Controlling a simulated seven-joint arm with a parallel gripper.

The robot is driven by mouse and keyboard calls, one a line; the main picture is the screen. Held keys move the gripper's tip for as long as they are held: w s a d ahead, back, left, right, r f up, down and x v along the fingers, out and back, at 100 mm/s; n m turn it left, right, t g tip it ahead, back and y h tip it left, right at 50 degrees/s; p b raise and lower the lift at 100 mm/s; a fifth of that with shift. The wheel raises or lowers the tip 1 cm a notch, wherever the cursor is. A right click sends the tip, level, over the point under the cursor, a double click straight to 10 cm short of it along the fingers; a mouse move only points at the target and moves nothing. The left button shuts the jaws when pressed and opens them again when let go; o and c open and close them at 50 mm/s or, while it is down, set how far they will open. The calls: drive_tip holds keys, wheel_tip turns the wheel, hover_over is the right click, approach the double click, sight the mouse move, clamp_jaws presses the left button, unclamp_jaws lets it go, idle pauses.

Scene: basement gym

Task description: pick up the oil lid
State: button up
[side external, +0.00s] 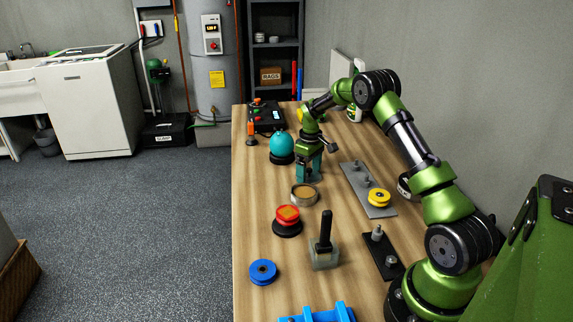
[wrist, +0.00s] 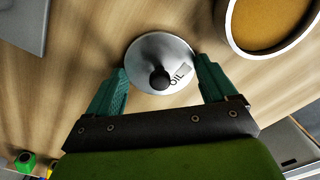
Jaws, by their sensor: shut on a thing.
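The oil lid (wrist: 150,50) is a silver-grey disc with a black knob and the letters OIL, seen in the wrist view. The teal fingers of my gripper (wrist: 161,66) are on either side of it, shut on its edges. In the side view my gripper (side external: 309,174) points down at the tabletop behind the round tan-filled dish. The lid is mostly hidden by the fingers there, and I cannot tell whether it touches the table.
The round dish (side external: 304,205) stands close to my gripper, and its rim also shows in the wrist view (wrist: 231,40). A teal dome (side external: 282,144) on a black base is at the left. A grey plate (side external: 354,181) with a yellow wheel (side external: 379,198) lies at the right.

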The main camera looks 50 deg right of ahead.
sight(309, 169)
drive_tip(key=shift+r, duration=0.1)
drive_tip(key=shift+r, duration=0.5)
wheel_tip(309, 169, up, 3)
drive_tip(key=shift+f, duration=0.2)
drive_tip(key=s+a, duration=0.2)
drive_tip(key=s, duration=0.2)
drive_tip(key=s+a, duration=0.3)
drive_tip(key=s, duration=0.1)
drive_tip(key=s+a+r, duration=0.1)
drive_tip(key=s+a, duration=0.2)
drive_tip(key=s, duration=0.2)
drive_tip(key=shift+r, duration=0.1)
drive_tip(key=w, duration=0.1)
drive_tip(key=w+a+r, duration=0.1)
drive_tip(key=w, duration=0.2)
drive_tip(key=shift+w+a+r, duration=0.15)
drive_tip(key=shift+w+r, duration=0.1)
drive_tip(key=shift+r, duration=0.05)
drive_tip(key=w+r+m, duration=0.1)
drive_tip(key=w+r, duration=0.2)
drive_tip(key=w, duration=0.1)
drive_tip(key=shift+s+a+f, duration=0.1)
drive_tip(key=shift+a+f, duration=0.1)
drive_tip(key=shift+f, duration=1.3)
drive_tip(key=shift+s+a+f, duration=0.1)
drive_tip(key=shift+a+f, duration=0.05)
drive_tip(key=shift+f, duration=1.35)
drive_tip(key=shift+f, duration=0.2)
